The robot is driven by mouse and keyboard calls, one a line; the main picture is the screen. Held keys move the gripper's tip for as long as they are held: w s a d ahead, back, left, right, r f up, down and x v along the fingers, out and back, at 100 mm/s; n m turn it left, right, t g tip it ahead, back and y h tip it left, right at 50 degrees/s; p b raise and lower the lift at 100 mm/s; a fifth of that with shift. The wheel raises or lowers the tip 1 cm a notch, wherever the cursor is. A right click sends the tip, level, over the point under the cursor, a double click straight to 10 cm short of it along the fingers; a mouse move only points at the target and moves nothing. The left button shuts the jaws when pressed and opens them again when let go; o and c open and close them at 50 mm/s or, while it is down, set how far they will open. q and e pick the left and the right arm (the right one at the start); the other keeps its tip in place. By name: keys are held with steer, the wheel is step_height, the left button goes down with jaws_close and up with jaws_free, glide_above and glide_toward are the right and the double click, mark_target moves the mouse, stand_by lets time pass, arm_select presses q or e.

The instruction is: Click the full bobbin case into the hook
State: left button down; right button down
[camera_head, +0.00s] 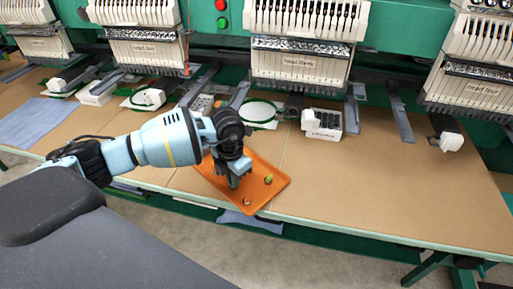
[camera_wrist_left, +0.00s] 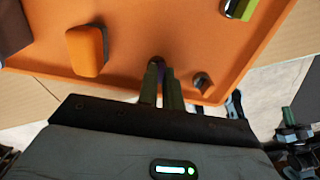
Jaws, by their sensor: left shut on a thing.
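My left gripper (camera_head: 235,181) reaches down over an orange tray (camera_head: 209,178) at the table's front edge. In the left wrist view its fingers (camera_wrist_left: 161,85) are close together, shut on a small dark thing (camera_wrist_left: 155,61) at their tips. The fingers hide most of it, so I cannot tell whether it is the full bobbin case. A small metallic cylinder (camera_wrist_left: 202,80) stands in the tray to the right of the fingers. I cannot make out the hook beneath the machine heads. My right gripper is not in view.
The tray also holds an orange block (camera_wrist_left: 86,52), a dark box (camera_wrist_left: 12,28) and a green-sided piece (camera_wrist_left: 240,8). Behind stand several embroidery heads (camera_head: 302,67) with arms reaching forward. A white box (camera_head: 322,124) and a round hoop (camera_head: 258,112) lie near them.

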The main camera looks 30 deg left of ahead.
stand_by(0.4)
arm_select(q)
steer(key=shift+s+d+r+m, duration=0.15)
steer(key=shift+d+r+m, duration=0.25)
steer(key=shift+m, duration=0.5)
steer(key=s+d+r+m, duration=0.3)
steer(key=s+r+m, duration=0.2)
steer(key=m, duration=1)
steer(key=s+d+r+m, duration=0.4)
steer(key=s+r+m, duration=0.1)
steer(key=m, duration=1)
steer(key=shift+s+d+m, duration=0.15)
steer(key=shift+d+m, duration=0.15)
steer(key=shift+m, duration=0.1)
